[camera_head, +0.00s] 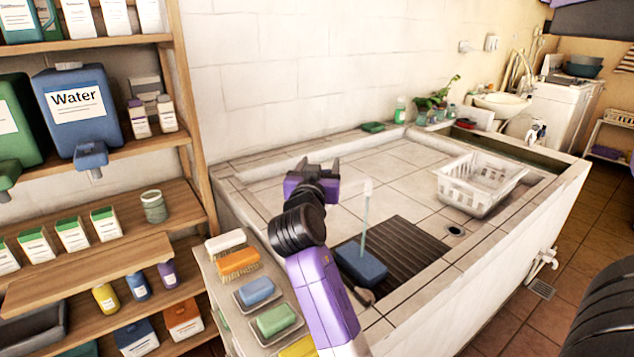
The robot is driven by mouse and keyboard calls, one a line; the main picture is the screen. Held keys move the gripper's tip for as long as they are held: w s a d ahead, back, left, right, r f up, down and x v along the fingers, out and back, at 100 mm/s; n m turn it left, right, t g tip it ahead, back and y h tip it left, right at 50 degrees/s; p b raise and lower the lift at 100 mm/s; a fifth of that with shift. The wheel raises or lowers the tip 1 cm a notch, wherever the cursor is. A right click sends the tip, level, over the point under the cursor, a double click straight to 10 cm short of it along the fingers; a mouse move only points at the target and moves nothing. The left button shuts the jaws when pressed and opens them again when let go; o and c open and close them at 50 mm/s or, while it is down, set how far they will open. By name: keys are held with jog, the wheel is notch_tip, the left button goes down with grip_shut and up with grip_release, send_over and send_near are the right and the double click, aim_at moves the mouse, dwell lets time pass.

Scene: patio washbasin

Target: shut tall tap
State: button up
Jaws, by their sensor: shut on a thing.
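The tall tap (355,185) shows as a pale spout reaching right from behind my gripper, over the tiled basin. A thin bluish stream of water (364,225) falls from its end towards a blue block (360,263). My gripper (330,170) is at the tap, just left of the spout, with its jaws shut on part of it. The gripped part, the tap's handle and most of its body are hidden behind my gripper and arm.
The tiled basin (478,258) holds a dark ribbed mat (410,250) and a white basket (465,195). A ledge with soaps and brushes (257,291) lies left of my arm. A wooden shelf (150,141) with containers stands at the left.

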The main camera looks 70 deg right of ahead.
jog(key=m+g+b, duration=0.1)
jog(key=g+b, duration=0.1)
jog(key=m+g+b, duration=0.2)
jog(key=s+m+g+b, duration=0.1)
jog(key=g+b, duration=0.2)
jog(key=shift+f+m, duration=0.3)
jog(key=shift+f, duration=0.1)
jog(key=m+g+b, duration=0.1)
jog(key=g, duration=0.1)
jog(key=m+g+y+b, duration=0.1)
jog(key=m+g, duration=0.1)
jog(key=s+m+g+y+b, duration=0.1)
jog(key=g+b, duration=0.1)
jog(key=shift+s+a+r+g, duration=0.1)
jog(key=shift+a+r+g, duration=0.05)
jog(key=shift+r+g, duration=0.15)
jog(key=shift+s+m+g, duration=0.1)
jog(key=shift+m+g, duration=0.2)
jog(key=shift+m, duration=0.1)
jog(key=o, duration=1.4)
jog(key=shift+c, duration=0.2)
jog(key=v, duration=0.8)
jog(key=shift+b, duration=0.35)
jog(key=shift+r, duration=0.15)
